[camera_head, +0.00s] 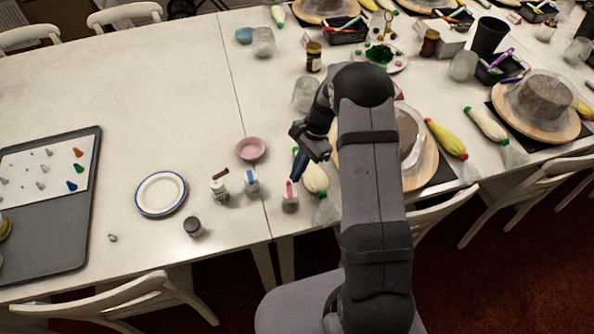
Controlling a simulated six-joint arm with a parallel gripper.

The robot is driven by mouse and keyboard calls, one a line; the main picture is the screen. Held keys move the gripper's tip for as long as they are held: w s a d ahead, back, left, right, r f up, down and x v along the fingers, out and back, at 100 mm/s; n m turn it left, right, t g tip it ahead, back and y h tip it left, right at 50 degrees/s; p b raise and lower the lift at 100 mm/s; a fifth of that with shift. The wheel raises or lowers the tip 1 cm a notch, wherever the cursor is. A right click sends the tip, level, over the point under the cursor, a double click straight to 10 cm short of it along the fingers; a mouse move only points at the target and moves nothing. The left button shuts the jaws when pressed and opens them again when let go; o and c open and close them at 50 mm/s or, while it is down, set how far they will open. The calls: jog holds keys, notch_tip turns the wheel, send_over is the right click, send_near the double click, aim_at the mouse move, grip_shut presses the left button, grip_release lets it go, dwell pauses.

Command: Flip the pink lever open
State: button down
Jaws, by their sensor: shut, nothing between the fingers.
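A small clear jar (290,204) stands near the table's front edge, left of my arm. An upright pink lever (290,188) shows on its top. My gripper (296,176) points down just above and slightly right of the pink lever. Its fingers are together with nothing visible between them. I cannot tell whether the fingertips touch the lever. My arm covers part of the table to the right of the jar.
Close by on the left are a jar with a blue top (251,183), a jar with a brown top (219,189) and a pink bowl (251,149). A piping bag (315,179) lies just right of the pink lever. Free table lies at the upper left.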

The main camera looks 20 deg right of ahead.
jog(key=shift+w+a+n, duration=0.15)
jog(key=shift+a+n, duration=0.05)
jog(key=shift+n, duration=0.2)
jog(key=s+a+n+g+h+b, duration=0.1)
jog(key=a+n+g+h+b, duration=0.1)
jog(key=a+n, duration=0.6)
jog(key=n+g+h, duration=0.1)
jog(key=n+h, duration=0.1)
jog(key=n, duration=0.5)
jog(key=shift+s+h, duration=0.15)
jog(key=shift+h, duration=0.15)
jog(key=shift+d, duration=0.15)
dwell(0.3)
jog(key=shift+s+d, duration=0.4)
jog(key=shift+d, duration=0.15)
dwell(0.3)
